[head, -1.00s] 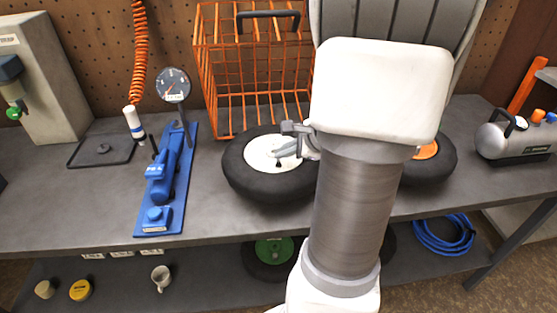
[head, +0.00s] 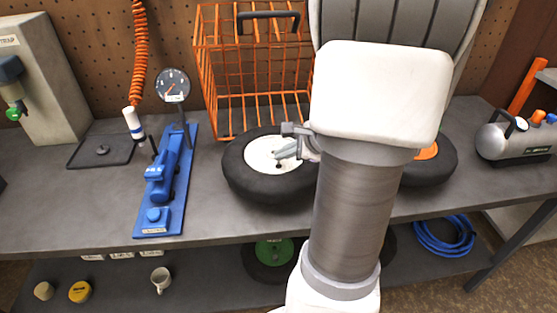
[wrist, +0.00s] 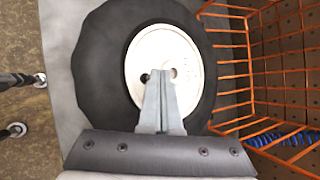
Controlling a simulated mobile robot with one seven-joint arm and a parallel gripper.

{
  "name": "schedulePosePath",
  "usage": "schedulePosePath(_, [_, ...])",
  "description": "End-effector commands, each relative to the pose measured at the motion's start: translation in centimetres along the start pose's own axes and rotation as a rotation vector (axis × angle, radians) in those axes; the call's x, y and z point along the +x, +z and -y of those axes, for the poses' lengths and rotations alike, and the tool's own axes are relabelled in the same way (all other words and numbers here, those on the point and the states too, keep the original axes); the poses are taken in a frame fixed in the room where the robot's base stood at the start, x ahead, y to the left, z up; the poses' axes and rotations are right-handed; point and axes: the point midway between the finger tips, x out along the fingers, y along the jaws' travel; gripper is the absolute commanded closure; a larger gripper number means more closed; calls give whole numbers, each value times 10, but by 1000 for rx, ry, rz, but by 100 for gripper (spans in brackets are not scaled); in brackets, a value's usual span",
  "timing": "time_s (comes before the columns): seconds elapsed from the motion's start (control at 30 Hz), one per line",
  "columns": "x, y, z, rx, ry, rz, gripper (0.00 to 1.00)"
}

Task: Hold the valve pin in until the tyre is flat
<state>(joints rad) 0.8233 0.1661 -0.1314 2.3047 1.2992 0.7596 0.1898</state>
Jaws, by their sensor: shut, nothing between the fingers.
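The tyre (head: 262,187) lies flat on the bench, black with a white hub (head: 262,150). It also fills the middle of the wrist view (wrist: 100,60), with its white hub (wrist: 160,45) facing the camera. My gripper (head: 278,158) is over the hub, shut with nothing between its fingers. In the wrist view the closed fingertips (wrist: 160,72) reach onto the hub, between a dark hole and a smaller hole. The valve pin itself is not visible, and I cannot tell whether the tips touch it. The tyre still looks rounded.
An orange wire basket (head: 250,75) stands right behind the tyre. A blue tool with a dial gauge (head: 173,85) is to the left. A second tyre with an orange hub (head: 428,150) is partly behind my arm. A grey air tank (head: 515,138) stands at far right.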

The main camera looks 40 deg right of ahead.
Motion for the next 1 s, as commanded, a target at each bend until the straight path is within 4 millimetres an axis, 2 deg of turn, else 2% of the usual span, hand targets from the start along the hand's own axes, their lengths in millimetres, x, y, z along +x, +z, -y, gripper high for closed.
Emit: schedulePosePath(1.0, [-11, 8, 8, 0, 0, 0, 100])
